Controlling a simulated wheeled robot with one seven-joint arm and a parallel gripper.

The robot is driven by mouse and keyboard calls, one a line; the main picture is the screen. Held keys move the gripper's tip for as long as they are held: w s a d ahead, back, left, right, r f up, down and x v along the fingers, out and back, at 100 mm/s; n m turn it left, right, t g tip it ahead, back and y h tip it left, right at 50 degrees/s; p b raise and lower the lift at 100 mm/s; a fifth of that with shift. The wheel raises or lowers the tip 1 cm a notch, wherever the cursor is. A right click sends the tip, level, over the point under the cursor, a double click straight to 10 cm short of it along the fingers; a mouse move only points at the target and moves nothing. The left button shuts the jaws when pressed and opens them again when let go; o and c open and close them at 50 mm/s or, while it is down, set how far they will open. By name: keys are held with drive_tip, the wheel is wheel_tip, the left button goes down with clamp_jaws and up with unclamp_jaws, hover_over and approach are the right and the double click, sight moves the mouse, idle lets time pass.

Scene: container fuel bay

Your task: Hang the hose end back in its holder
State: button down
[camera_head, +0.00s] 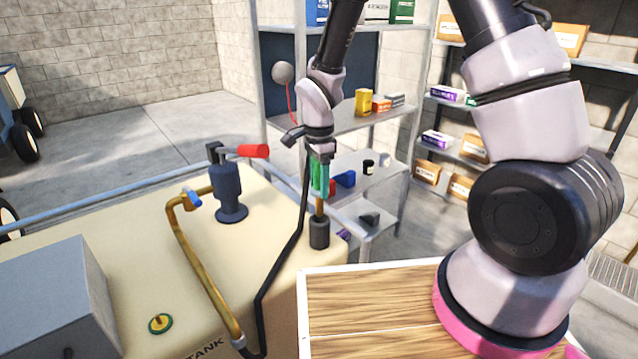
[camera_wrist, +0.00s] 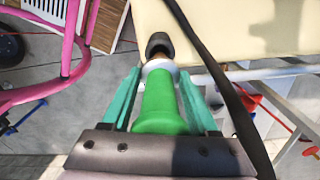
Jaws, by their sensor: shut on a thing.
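The hose end has a green grip (camera_wrist: 158,105), a pale collar and a brass tip (camera_head: 319,206). My gripper (camera_head: 320,188) is shut on the green grip, with a teal finger on each side in the wrist view (camera_wrist: 160,85). The hose end points down, roughly upright. The holder is a dark cup (camera_head: 319,233) at the tank's right corner; it also shows in the wrist view (camera_wrist: 158,42). The brass tip meets the cup's mouth and lines up with it; how deep it sits is hidden. The black hose (camera_head: 281,262) runs down to the tank top.
The cream tank (camera_head: 130,265) carries a dark hand pump (camera_head: 228,190) with a red handle, a brass pipe (camera_head: 200,278) and a grey box (camera_head: 50,300). A wooden-topped surface (camera_head: 375,300) lies front right. Metal shelves (camera_head: 350,125) with small boxes stand behind my gripper.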

sight(319, 215)
drive_tip(key=shift+f, duration=0.15)
drive_tip(key=shift+f, duration=0.6)
drive_tip(key=shift+f, duration=0.5)
drive_tip(key=shift+f, duration=1.05)
drive_tip(key=shift+f, duration=0.3)
drive_tip(key=shift+f, duration=1.25)
drive_tip(key=shift+f, duration=0.1)
drive_tip(key=shift+c, duration=0.4)
unclamp_jaws()
